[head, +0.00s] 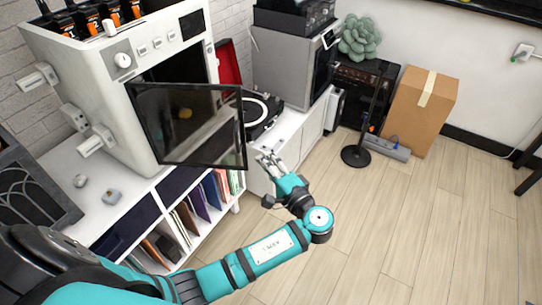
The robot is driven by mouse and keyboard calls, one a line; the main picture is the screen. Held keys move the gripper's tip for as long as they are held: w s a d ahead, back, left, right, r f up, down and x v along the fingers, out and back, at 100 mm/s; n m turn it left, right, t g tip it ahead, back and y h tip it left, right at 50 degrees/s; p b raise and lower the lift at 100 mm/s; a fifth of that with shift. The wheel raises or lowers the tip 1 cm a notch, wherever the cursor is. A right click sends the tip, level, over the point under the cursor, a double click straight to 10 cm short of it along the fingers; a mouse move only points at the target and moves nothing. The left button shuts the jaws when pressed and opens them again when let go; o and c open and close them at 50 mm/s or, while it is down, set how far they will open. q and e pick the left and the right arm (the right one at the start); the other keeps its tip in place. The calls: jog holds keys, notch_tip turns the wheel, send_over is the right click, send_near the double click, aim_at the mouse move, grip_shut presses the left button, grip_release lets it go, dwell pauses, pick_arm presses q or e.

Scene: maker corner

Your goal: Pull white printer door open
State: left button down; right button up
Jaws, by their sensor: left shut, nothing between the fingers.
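The white printer (98,70) stands on a white shelf unit at the left. Its door (168,122), a dark see-through panel with a black frame, stands swung out from the front, with the dark opening showing behind its upper edge. My left gripper (266,158) is just beyond the door's lower right corner, in front of the white cabinet. Its fingers are shut and empty, and there seems to be a small gap to the door's edge. My right gripper is out of view.
A turntable with a red lid (229,62) sits on the white cabinet behind the door. A grey machine (280,68) stands farther back. A black stand (356,155) and a cardboard box (418,110) are on the floor. The wooden floor (430,220) at the right is clear.

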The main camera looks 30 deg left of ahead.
pick_arm(q)
jog(key=p+x, duration=0.2)
jog(key=x, duration=0.6)
jog(key=shift+a, duration=0.35)
jog(key=shift+w+d+f, duration=0.1)
jog(key=shift+f, duration=0.05)
